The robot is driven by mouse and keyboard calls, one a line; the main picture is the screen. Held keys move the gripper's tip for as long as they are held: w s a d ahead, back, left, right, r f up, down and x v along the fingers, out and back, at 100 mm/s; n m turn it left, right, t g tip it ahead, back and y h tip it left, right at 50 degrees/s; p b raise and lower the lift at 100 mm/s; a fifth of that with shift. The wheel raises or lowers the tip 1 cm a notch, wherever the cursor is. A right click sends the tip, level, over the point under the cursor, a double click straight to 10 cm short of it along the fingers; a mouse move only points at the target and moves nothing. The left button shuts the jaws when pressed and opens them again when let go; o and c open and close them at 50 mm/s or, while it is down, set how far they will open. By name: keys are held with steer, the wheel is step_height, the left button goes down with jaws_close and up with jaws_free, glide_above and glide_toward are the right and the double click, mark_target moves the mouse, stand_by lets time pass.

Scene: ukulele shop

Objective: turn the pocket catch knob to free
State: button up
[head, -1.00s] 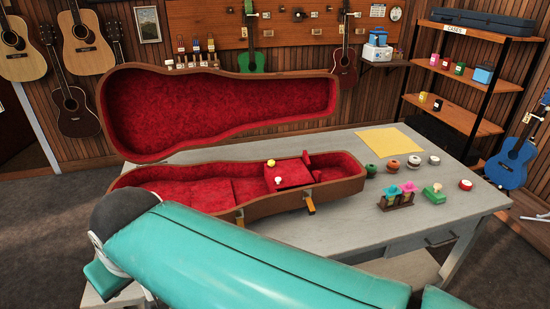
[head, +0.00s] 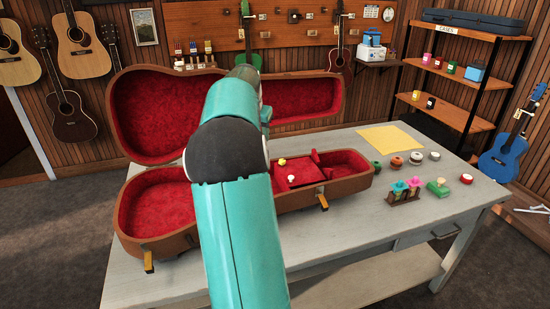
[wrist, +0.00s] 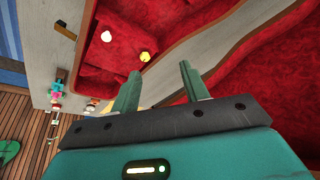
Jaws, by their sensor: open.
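The open ukulele case (head: 335,190) lies on the table, lined in red plush. Inside it is a red pocket lid (head: 305,170) with a yellow knob (head: 282,161) and a white knob (head: 291,177); I cannot tell which one is the pocket catch knob. In the wrist view the white knob (wrist: 106,36) and yellow knob (wrist: 145,56) show beyond my fingers. My gripper (wrist: 159,69) is open and empty, above the case and apart from both knobs. The yellow knob appears just past the left fingertip. My arm hides the gripper in the head view.
The raised case lid (head: 160,110) stands behind the pocket. Round tins, a small rack (head: 405,195) and a green block (head: 437,188) stand right of the case. A yellow cloth (head: 392,137) lies behind them. The table's front right is clear.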

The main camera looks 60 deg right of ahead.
steer(key=m+g, duration=0.1)
glide_toward(282, 161)
steer(key=x, duration=0.8)
steer(key=shift+d, duration=0.1)
jaws_close()
